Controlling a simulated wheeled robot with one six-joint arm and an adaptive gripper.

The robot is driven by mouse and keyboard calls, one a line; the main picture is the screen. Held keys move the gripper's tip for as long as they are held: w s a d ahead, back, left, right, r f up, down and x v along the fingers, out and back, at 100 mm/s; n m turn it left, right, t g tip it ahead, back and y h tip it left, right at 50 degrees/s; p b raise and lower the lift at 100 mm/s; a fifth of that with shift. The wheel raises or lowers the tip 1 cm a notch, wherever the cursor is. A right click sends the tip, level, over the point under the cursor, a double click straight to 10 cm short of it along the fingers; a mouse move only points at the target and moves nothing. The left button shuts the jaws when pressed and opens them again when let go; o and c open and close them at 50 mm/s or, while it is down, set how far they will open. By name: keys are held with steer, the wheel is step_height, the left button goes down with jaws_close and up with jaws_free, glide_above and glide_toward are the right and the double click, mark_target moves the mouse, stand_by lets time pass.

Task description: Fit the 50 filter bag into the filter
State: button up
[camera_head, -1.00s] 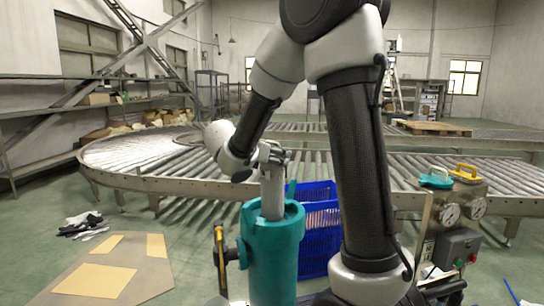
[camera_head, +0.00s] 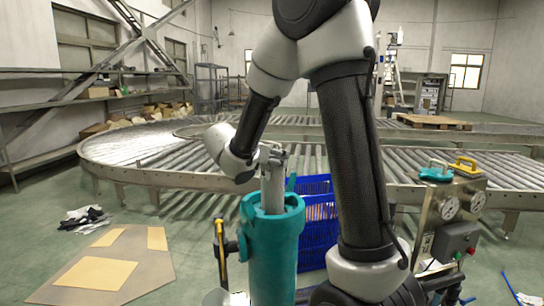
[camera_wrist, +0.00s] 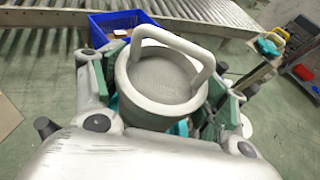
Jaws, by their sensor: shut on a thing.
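The filter bag (camera_head: 273,185) is a pale grey cylinder with a loop handle. In the head view it stands nearly upright, its lower part hidden inside the teal filter housing (camera_head: 272,250) and its upper part above the rim. In the wrist view its round grey top (camera_wrist: 163,75) and handle fill the middle. My gripper (camera_wrist: 165,95) is shut around the bag's upper end, a finger on each side. In the head view my gripper (camera_head: 264,160) is small and partly merges with the bag. I cannot read any number on the bag.
A blue crate (camera_head: 318,240) stands right behind the filter. A roller conveyor (camera_head: 160,180) curves behind. A gauge panel (camera_head: 455,205) with teal and yellow handles on top is at the right. A board with tan sheets (camera_head: 100,270) and gloves (camera_head: 85,218) lie on the floor at left.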

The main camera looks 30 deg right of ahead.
mark_target(272, 184)
steer(key=shift+f, duration=4.8)
steer(key=shift+r, duration=6.2)
